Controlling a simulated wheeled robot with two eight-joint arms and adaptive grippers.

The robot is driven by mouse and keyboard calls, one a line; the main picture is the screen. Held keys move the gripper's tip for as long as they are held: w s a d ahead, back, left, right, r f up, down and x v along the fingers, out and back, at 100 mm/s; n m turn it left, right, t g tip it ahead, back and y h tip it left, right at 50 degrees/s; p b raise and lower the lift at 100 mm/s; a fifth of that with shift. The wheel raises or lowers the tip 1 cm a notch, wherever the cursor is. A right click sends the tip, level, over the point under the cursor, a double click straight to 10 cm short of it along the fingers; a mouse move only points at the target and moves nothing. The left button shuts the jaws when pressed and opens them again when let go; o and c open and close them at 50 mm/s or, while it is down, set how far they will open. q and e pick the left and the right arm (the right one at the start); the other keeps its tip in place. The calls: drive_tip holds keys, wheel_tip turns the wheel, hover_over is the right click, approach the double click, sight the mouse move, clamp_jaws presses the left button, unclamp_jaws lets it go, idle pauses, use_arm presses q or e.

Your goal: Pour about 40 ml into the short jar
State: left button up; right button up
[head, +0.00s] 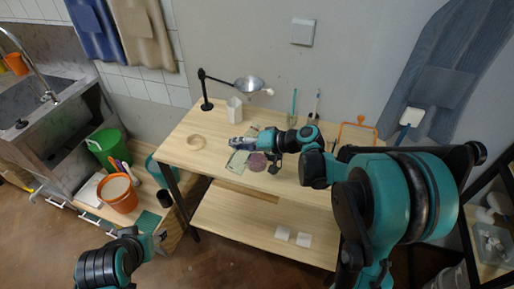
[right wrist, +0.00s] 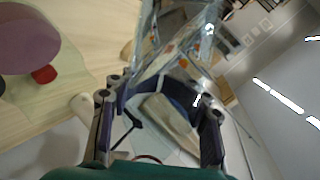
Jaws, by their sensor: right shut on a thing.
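My right gripper (head: 272,143) is over the middle of the wooden table and is shut on a clear, glassy vessel (head: 237,143). In the right wrist view the vessel (right wrist: 170,50) fills the space between and beyond the fingers (right wrist: 160,125) and looks tilted. I cannot make out any liquid in it. A pale, translucent jar (head: 234,109) stands behind it on the table; I cannot tell whether this is the short jar. A mauve round thing (head: 257,162) is just below the gripper, and shows in the right wrist view (right wrist: 24,40). My left gripper (head: 158,238) is low at the left, away from the table.
Brushes (head: 315,103) and an orange-framed thing (head: 357,131) are at the back right. An orange bucket (head: 117,193) is left of the table.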

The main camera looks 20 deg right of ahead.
drive_tip(key=shift+s+a+f+m+g+y+b, duration=0.15)
drive_tip(key=shift+a+f+m+g+y+b, duration=0.2)
drive_tip(key=shift+m+b, duration=0.3)
drive_tip(key=shift+s+f+m+g+y+b, duration=0.1)
drive_tip(key=shift+s+f+m+y+b, duration=0.1)
drive_tip(key=shift+f+m+y+b, duration=0.3)
drive_tip(key=shift+s+a+f+m+g+y+b, duration=0.15)
drive_tip(key=shift+a+f+m+g+y+b, duration=0.1)
drive_tip(key=shift+m+y+b, duration=0.4)
drive_tip(key=shift+m+b, duration=0.4)
drive_tip(key=shift+b, duration=0.1)
drive_tip(key=shift+r, duration=0.15)
drive_tip(key=shift+s+a, duration=0.55)
drive_tip(key=shift+a, duration=0.1)
drive_tip(key=shift+r+m+y, duration=0.3)
drive_tip(key=shift+m+y, duration=0.1)
drive_tip(key=shift+m, duration=0.1)
idle(1.1)
